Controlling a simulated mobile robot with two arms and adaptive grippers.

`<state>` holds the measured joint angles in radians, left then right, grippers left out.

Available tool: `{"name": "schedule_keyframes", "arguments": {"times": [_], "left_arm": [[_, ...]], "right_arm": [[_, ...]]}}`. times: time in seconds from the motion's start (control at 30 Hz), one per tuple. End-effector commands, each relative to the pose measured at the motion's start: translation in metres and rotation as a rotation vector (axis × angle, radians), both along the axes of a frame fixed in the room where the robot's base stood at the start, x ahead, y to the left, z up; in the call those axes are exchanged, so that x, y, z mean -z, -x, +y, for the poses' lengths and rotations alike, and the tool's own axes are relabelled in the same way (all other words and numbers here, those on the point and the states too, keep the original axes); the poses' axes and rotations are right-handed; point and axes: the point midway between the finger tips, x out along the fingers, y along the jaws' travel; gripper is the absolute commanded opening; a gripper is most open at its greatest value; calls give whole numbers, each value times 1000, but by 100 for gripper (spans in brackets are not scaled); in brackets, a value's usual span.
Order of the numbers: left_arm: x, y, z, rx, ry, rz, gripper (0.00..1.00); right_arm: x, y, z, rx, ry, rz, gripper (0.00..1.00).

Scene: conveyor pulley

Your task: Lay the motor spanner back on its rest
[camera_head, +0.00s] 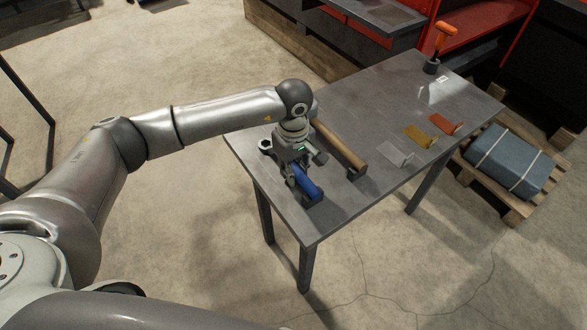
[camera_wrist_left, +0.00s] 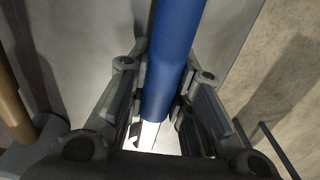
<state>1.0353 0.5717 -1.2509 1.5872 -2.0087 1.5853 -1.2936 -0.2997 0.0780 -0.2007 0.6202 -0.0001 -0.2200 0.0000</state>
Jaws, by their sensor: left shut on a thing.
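The motor spanner (camera_head: 306,184) has a blue handle and a grey metal head, which shows at the left edge of the table near my wrist. My left gripper (camera_head: 292,172) comes down from above and is shut on the spanner at the blue handle. In the left wrist view the blue handle (camera_wrist_left: 174,60) runs between the two fingers (camera_wrist_left: 160,105). A dark support (camera_head: 314,200) shows at the handle's near end and looks like part of the rest. Whether the spanner touches it I cannot tell. My right gripper is not in view.
A wooden-handled tool (camera_head: 342,147) lies on the grey table (camera_head: 375,110) close right of my gripper. Grey (camera_head: 395,156), yellow (camera_head: 418,135) and red (camera_head: 444,123) pieces lie toward the right edge. An orange-handled tool (camera_head: 444,38) stands at the far end.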

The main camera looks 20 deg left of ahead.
Motion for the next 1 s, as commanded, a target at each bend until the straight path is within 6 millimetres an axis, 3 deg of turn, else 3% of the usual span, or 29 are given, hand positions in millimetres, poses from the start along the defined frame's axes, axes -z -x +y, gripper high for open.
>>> {"name": "schedule_keyframes", "arguments": {"times": [0.23, 0.27, 0.43, 0.77, 1.0], "left_arm": [[1, 0, 0, 0, -1, -1, 0], [1, 0, 0, 0, -1, 0, 24], [1, 0, 0, 0, -1, 1, 46], [0, 1, 0, 0, -1, 2, 46], [-19, 0, 0, 0, 1, -1, 46]], "right_arm": [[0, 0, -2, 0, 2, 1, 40], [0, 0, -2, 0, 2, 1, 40], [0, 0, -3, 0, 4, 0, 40], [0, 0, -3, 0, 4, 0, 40], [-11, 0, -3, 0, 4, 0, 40]]}}
